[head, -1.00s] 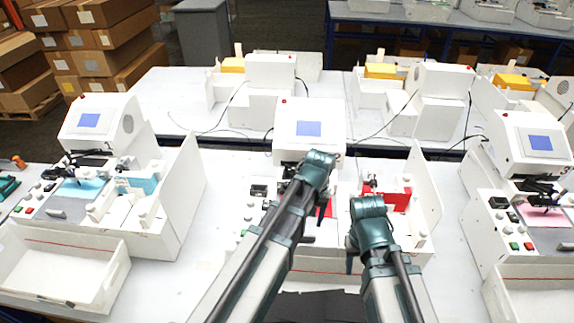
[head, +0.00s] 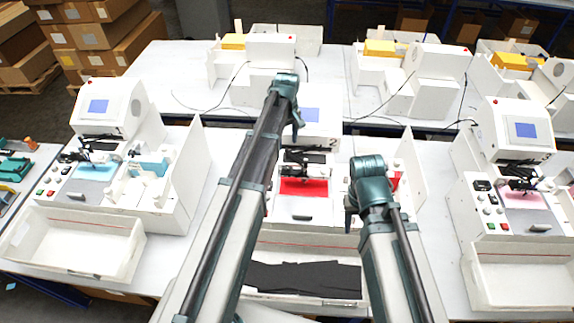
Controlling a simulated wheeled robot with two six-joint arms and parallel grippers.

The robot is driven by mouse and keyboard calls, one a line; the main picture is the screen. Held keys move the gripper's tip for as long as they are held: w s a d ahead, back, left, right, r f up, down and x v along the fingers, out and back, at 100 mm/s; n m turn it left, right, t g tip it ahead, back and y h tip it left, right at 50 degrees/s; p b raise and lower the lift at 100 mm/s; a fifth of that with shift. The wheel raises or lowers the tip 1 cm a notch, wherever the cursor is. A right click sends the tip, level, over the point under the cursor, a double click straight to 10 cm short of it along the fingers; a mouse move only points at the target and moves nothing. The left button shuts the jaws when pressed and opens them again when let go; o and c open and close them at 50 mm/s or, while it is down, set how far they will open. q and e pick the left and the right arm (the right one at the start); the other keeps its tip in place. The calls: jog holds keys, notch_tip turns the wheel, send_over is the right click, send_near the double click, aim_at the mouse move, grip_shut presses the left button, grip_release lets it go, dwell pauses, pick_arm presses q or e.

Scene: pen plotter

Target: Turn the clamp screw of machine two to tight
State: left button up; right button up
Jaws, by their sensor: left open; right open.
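The middle machine, which I take as machine two (head: 318,143), is white with a blue screen (head: 309,115) and a red sheet (head: 303,187) on its bed. My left arm crosses in front of its left side. My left gripper (head: 298,128) hangs in front of the screen housing, open, with nothing seen in it. My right gripper (head: 349,218) points down by the right part of the machine's bed, open; its fingers are small and partly hidden by the wrist. I cannot make out the clamp screw; my arms cover parts of the machine.
Similar machines stand left (head: 98,112) and right (head: 521,132). A tray with black material (head: 303,278) is at the middle machine's front, an empty white tray (head: 70,243) at left. White side panels (head: 411,170) rise beside the bed. More machines stand behind.

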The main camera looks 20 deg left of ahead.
aim_at(287, 167)
pick_arm(q)
notch_tip(287, 167, down, 13)
jog(key=b, duration=1.2)
jog(key=shift+f+b, duration=0.1)
jog(key=shift+b, duration=0.3)
grip_shut()
